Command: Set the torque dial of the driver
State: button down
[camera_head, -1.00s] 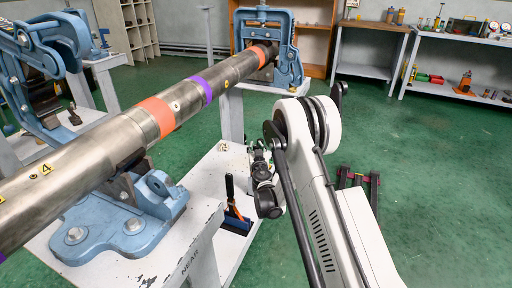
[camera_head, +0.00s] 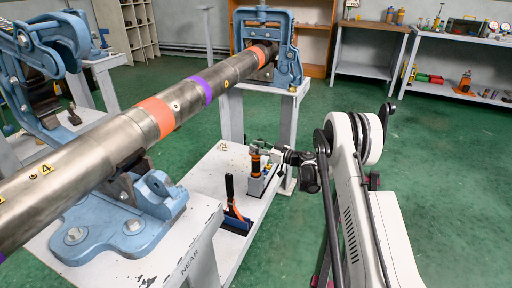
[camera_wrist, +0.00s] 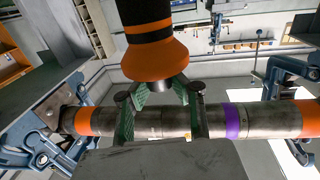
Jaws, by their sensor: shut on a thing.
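The driver (camera_head: 256,165), black with orange bands, stands upright on the low white shelf between the pipe stands in the head view. In the wrist view its black and orange body (camera_wrist: 157,45) fills the top centre and flares into an orange collar. My gripper (camera_wrist: 160,88) is shut on the narrow grey part at the end of that collar, with green finger pads on both sides. In the head view my gripper (camera_head: 260,147) is at the driver's upper end and reaches in from the right. The dial's markings are too small to read.
A long steel pipe (camera_head: 90,150) with orange and purple bands lies in blue vises (camera_head: 268,45) left of the driver. A second black-handled tool (camera_head: 230,190) stands in a blue holder close by on the white shelf (camera_head: 205,172). Green floor (camera_head: 440,160) is open at right.

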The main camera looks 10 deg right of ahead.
jog(key=n+g+y, duration=0.2)
jog(key=g, duration=0.1)
jog(key=n+g+y, duration=0.2)
jog(key=n+g, duration=0.1)
jog(key=g, duration=0.1)
jog(key=shift+n+g, duration=0.4)
jog(key=shift+g, duration=0.1)
dwell(0.5)
jog(key=c, duration=1.5)
grip_release()
jog(key=shift+o, duration=0.2)
jog(key=shift+d, duration=0.1)
jog(key=v, duration=1.1)
jog(key=shift+s+d, duration=0.2)
jog(key=shift+d, duration=0.15)
